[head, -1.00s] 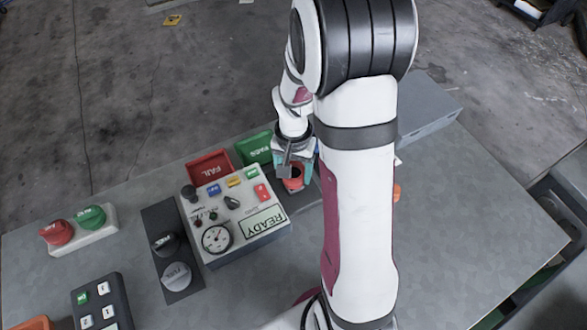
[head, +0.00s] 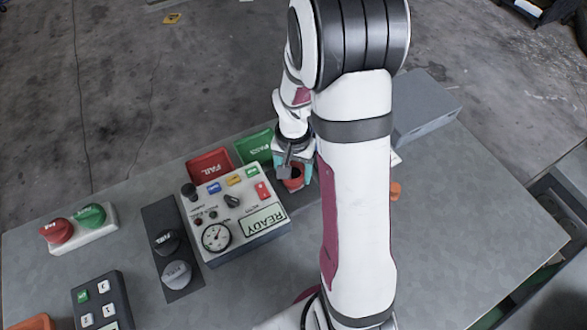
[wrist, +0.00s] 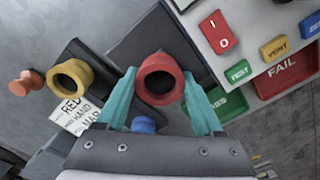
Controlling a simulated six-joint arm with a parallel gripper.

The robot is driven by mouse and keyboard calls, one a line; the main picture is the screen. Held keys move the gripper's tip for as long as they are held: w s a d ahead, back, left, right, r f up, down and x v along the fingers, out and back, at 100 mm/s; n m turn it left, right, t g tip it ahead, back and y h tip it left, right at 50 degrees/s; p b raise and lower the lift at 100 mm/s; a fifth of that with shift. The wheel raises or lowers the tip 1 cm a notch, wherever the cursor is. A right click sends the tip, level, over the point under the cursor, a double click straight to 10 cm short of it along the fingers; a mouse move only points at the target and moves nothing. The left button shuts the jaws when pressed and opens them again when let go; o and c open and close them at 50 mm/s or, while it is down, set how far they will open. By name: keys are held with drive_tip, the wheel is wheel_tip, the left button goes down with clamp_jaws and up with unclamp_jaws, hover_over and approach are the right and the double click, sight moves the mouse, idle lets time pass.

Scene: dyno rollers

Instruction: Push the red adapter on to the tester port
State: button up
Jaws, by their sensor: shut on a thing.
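The red adapter (wrist: 144,80) is a short red ring with a dark opening. It sits between the teal fingers of my gripper (wrist: 163,100), which is shut on it. In the head view my gripper (head: 292,165) holds the red adapter (head: 297,184) just right of the tester's upper right corner. The tester (head: 205,238) is a light box with a gauge, coloured buttons and a READY display. It also shows at the top right of the wrist view (wrist: 205,27). I cannot make out the tester port in either view.
A yellow ring (wrist: 60,87) and an orange piece (wrist: 20,86) lie left of my gripper in the wrist view, by a label card (wrist: 80,116). Red FAIL (head: 207,163) and green PASS (head: 253,147) trays stand behind the tester. A dark strip with knobs (head: 160,212) lies left.

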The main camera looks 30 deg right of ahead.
drive_tip(key=shift+f, duration=0.25)
drive_tip(key=o, duration=1.4)
wheel_tip(320, 180, up, 16)
drive_tip(key=s+a+n, duration=0.1)
drive_tip(key=s+a, duration=0.3)
drive_tip(key=s, duration=0.2)
drive_tip(key=s+a+n+y, duration=0.1)
drive_tip(key=s+a, duration=0.3)
drive_tip(key=s, duration=0.2)
drive_tip(key=s+a+n, duration=0.1)
drive_tip(key=s+a, duration=0.3)
drive_tip(key=s, duration=0.2)
drive_tip(key=shift+s+a+r+y, duration=0.15)
drive_tip(key=shift+s+r+y, duration=0.15)
drive_tip(key=shift+s+y, duration=0.1)
